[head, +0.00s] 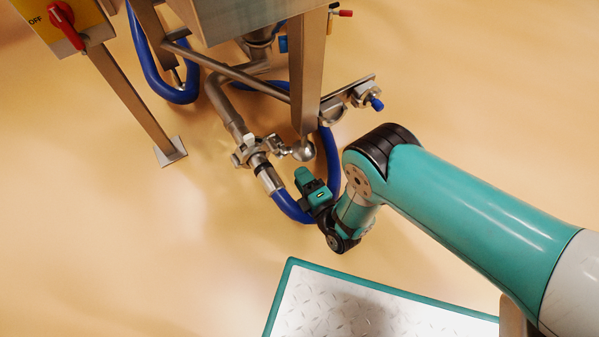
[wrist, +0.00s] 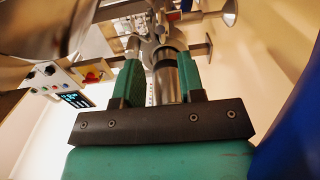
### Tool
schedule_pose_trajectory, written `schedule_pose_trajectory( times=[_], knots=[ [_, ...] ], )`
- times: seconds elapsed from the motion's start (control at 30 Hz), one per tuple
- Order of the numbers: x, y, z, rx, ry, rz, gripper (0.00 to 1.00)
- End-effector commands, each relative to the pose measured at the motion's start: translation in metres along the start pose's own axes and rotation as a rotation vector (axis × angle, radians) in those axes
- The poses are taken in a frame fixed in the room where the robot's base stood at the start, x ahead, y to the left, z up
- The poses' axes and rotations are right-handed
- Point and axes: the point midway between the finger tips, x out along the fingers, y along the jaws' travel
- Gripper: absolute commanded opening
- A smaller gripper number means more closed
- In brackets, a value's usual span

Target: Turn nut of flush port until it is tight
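My gripper (head: 288,165) is near the floor under the hopper, beside the steel pipe fittings. In the wrist view its two green fingers (wrist: 160,65) stand apart, so it is open. A steel cylinder (wrist: 166,82) shows between the fingers, with a narrow gap at the left finger; I cannot tell whether it is between them or beyond. In the head view a steel coupling with a lobed nut (head: 246,151) sits on the slanting pipe, up and left of my gripper. Another fitting with a blue end (head: 366,97) sits on a bracket. I cannot tell which fitting is the flush port.
A blue hose (head: 292,208) curves from the pipe's lower end past my gripper. A steel leg (head: 308,70) with a ball foot (head: 303,150) stands close by. A yellow switch box (head: 60,22) is upper left. A green-edged plate platform (head: 340,300) lies in front; floor at left is clear.

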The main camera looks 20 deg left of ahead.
Motion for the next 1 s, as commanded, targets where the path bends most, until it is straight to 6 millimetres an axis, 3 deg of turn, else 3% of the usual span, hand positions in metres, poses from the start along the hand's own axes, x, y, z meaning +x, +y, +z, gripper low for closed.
schedule_pose_trajectory(
  times=[0.17, 0.4, 0.6, 1.0],
  knots=[
    [0.018, -0.004, 0.0, -0.002, -0.002, 0.005, 0.36],
    [0.057, -0.008, 0.001, -0.001, -0.001, 0.005, 0.36],
    [0.073, -0.009, 0.0, 0.001, 0.0, 0.002, 0.36],
    [0.086, -0.005, 0.001, 0.001, -0.001, 0.0, 0.36]
  ],
)
